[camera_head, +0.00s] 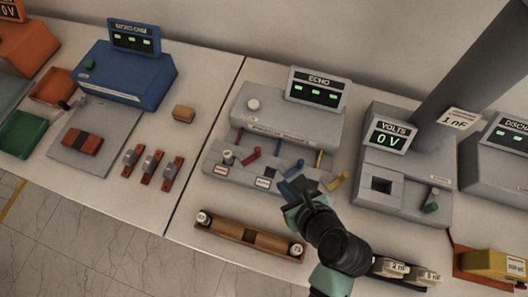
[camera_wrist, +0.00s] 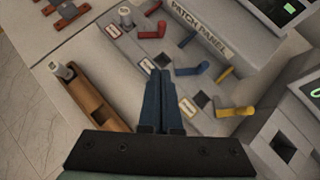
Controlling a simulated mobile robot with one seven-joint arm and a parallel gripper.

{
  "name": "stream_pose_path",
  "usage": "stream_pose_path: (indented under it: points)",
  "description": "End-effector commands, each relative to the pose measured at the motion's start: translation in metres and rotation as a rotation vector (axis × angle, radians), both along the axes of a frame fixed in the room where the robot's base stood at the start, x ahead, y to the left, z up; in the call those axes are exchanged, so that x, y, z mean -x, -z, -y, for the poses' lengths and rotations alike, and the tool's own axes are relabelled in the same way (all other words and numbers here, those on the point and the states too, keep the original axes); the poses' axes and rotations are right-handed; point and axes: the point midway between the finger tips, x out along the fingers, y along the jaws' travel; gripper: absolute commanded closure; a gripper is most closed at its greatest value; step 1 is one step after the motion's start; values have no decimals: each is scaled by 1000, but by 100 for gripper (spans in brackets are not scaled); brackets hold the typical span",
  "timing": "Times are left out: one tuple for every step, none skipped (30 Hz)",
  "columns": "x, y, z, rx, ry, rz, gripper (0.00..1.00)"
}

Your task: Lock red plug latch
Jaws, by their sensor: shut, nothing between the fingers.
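The patch panel (camera_head: 268,175) has red, blue and yellow bent latch handles along it. The red latch (camera_head: 250,157) is at its left part and also shows in the wrist view (camera_wrist: 153,32). A light-topped plug (camera_head: 228,157) stands upright just left of the red latch and shows in the wrist view (camera_wrist: 125,16). Whether it is fully seated, I cannot tell. My gripper (camera_head: 287,187) is shut and empty, right of and nearer the front than the red latch, apart from it. Its fingertips (camera_wrist: 160,74) lie together over the panel, close to the blue latch (camera_wrist: 187,71).
The yellow latch (camera_head: 338,181) is right of my gripper. A wooden holder (camera_head: 242,238) with light-topped plugs lies in front of the panel. The VOLTS unit (camera_head: 392,150) stands to the right. A blue device (camera_head: 125,75) is at the left. Bare table lies left of the panel.

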Motion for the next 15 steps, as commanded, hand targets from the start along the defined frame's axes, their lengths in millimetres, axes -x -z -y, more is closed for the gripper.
stream_pose_path:
  points:
    - [0,1,0,1,-1,0,100]
    - [0,1,0,1,-1,0,100]
    - [0,0,0,1,-1,2,100]
    - [0,0,0,1,-1,2,100]
    - [0,0,0,1,-1,2,100]
    - [-1,1,0,1,-1,2,100]
    - [-1,1,-1,1,-2,2,100]
    - [-2,2,-1,1,-3,2,100]
    - [-4,4,-2,1,-3,2,100]
    - [-6,6,-3,0,-4,1,100]
    - [-8,8,-4,0,-4,1,100]
    - [-11,12,-6,0,-4,1,100]
    - [-14,15,-8,0,-6,1,100]
    - [-17,18,-9,0,-6,1,100]
    - [-22,23,-11,0,-5,2,100]
